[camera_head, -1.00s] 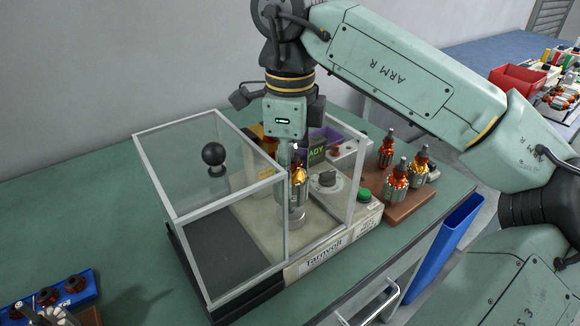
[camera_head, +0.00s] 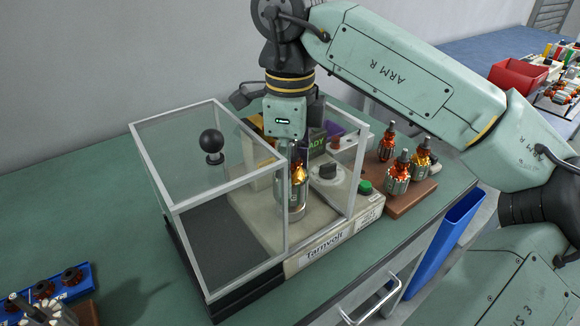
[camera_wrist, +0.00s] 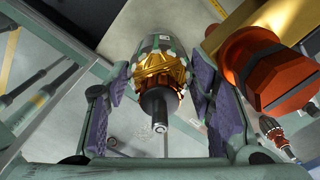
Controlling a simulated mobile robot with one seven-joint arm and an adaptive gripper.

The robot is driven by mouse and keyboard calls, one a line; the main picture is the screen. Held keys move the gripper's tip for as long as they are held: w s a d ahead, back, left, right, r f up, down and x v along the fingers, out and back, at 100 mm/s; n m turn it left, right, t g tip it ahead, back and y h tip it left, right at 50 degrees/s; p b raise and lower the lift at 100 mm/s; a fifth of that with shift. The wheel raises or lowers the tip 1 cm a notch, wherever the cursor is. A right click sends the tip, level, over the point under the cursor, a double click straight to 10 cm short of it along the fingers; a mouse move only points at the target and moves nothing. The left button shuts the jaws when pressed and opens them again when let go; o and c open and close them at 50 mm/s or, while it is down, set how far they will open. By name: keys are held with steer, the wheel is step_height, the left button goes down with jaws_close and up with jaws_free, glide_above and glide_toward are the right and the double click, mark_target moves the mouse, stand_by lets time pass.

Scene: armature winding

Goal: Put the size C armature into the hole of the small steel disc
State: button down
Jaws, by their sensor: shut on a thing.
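My gripper (camera_wrist: 160,100) is shut on an armature, with one purple-padded finger on each side. The armature (camera_wrist: 161,70) has a copper-gold winding, a grey core and a dark shaft end facing the wrist camera. In the head view the held armature (camera_head: 299,175) is upright inside the clear-walled machine. Below it is a small steel disc (camera_head: 291,214) on the machine's pale base, partly hidden by the armature and the clear panel. I cannot tell whether the armature's lower end touches the disc or is in its hole. The size marking is not readable.
Clear framed panels (camera_head: 208,150) with a black ball knob (camera_head: 211,141) stand around my gripper. A dial (camera_head: 326,172) and green button (camera_head: 365,187) are on the right. Other armatures (camera_head: 398,172) stand on a brown rack (camera_head: 413,200). An orange-brown part (camera_wrist: 265,65) is close beside my right finger.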

steer(key=c, duration=0.7)
jaws_free()
steer(key=shift+r, duration=0.1)
steer(key=shift+r+p, duration=1.7)
steer(key=shift+r, duration=0.5)
